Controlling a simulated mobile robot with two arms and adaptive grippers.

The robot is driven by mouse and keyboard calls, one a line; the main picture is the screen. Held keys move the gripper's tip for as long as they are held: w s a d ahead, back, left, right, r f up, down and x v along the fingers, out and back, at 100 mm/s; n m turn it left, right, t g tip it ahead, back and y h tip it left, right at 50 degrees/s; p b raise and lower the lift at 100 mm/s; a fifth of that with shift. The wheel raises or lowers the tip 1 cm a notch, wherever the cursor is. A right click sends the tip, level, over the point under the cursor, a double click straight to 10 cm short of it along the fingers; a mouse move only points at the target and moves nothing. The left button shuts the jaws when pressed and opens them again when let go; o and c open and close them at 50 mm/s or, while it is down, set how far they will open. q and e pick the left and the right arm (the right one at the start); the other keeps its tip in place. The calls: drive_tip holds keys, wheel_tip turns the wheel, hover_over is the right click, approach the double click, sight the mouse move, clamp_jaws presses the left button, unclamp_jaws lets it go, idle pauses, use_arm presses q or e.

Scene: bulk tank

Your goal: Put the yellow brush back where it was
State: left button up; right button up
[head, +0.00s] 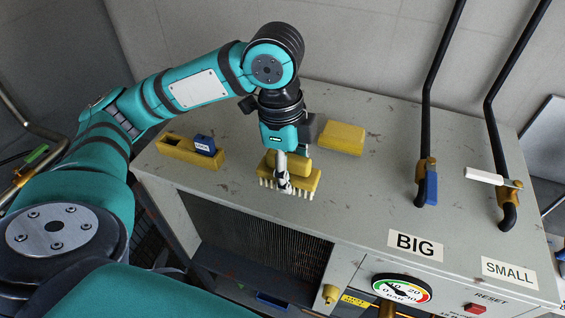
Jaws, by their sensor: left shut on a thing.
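The yellow brush (308,180) with white bristles is at the middle of the grey cabinet top. My left gripper (284,186) comes down on it from above and is shut on its handle part. The fingers hide part of the brush. The bristles show along its front side, close to the cabinet top; I cannot tell whether they touch it. My right gripper is not in view.
On the cabinet top (375,185), a yellow tray (172,147) with a blue item (204,144) lies left of the brush and a yellow block (341,137) lies behind right. Two black pipes with a blue handle (431,187) and a white handle (484,175) rise at right.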

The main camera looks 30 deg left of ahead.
use_arm(q)
drive_tip(key=w+a, duration=0.3)
drive_tip(key=shift+a+f, duration=0.3)
drive_tip(key=shift+f+p, duration=0.5)
drive_tip(key=shift+f, duration=1.2)
drive_tip(key=o, duration=1)
drive_tip(key=r, duration=0.8)
drive_tip(key=a+r, duration=0.1)
drive_tip(key=r, duration=0.3)
drive_tip(key=shift+s+a, duration=0.1)
drive_tip(key=shift+s, duration=0.15)
